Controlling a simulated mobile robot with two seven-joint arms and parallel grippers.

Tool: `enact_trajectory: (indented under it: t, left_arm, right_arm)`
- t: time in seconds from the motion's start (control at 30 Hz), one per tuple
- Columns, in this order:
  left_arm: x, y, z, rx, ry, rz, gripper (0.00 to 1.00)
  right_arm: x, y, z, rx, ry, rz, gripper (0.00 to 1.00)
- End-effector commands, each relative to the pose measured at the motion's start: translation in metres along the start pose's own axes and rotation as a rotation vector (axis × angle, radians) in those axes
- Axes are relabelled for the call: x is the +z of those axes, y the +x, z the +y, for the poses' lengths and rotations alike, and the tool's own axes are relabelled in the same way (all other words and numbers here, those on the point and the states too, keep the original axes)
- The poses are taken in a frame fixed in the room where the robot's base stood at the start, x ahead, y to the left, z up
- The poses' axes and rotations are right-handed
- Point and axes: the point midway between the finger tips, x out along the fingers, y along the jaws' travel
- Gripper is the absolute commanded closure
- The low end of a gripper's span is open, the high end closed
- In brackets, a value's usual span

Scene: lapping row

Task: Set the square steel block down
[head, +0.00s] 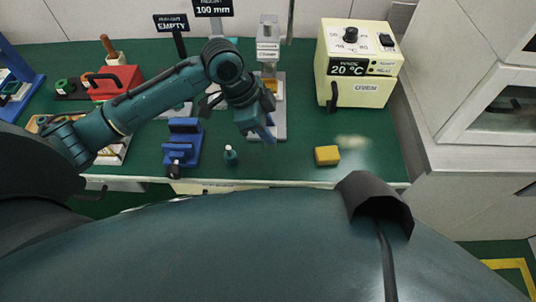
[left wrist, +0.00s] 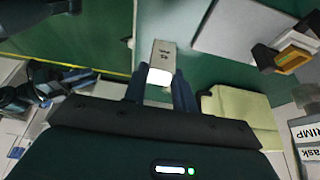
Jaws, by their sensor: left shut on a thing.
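My left gripper (head: 268,138) hangs over the green bench mat, in front of the grey stand. In the left wrist view its two fingers (left wrist: 160,92) are shut on the square steel block (left wrist: 165,52). The block is grey with a dark marking, and its near face is bright white. It sticks out beyond the fingertips. In the head view the block is hidden or too small to tell from the fingers. The wrist view does not clearly show whether the block touches the surface below. My right gripper is not in view.
A cream oven (head: 359,64) stands at the back right. A yellow block (head: 327,155) lies right of the gripper; a small dark-teal bottle (head: 231,155) and blue vise (head: 183,142) stand left. The grey stand (head: 268,70) is behind. The mat between gripper and yellow block is clear.

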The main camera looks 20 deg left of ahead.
Motion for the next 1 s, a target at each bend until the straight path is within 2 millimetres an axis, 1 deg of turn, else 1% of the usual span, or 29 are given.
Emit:
enact_trajectory:
  t: [0.03, 0.13, 0.2, 0.37, 0.6, 0.97, 1.0]
  left_arm:
    - [0.005, 0.011, 0.001, 0.004, -0.002, -0.001, 1.00]
    - [0.011, 0.026, 0.001, 0.002, -0.003, -0.001, 1.00]
    - [0.014, 0.034, 0.001, 0.001, -0.001, 0.001, 1.00]
    - [0.018, 0.044, 0.000, -0.001, -0.002, 0.001, 1.00]
    - [0.030, 0.072, 0.001, -0.001, -0.002, 0.000, 1.00]
    - [0.032, 0.075, 0.000, -0.002, -0.001, 0.000, 1.00]
    - [0.032, 0.076, 0.001, -0.001, -0.002, -0.001, 0.71]
  right_arm:
    - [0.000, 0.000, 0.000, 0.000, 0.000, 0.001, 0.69]
    - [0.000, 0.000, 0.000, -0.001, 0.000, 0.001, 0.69]
    - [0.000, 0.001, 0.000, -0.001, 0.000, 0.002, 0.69]
    - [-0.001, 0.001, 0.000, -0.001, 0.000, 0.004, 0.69]
    - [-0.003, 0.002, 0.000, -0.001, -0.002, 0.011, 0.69]
    - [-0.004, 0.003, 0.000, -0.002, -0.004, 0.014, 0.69]
    - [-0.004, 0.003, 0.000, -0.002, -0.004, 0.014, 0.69]
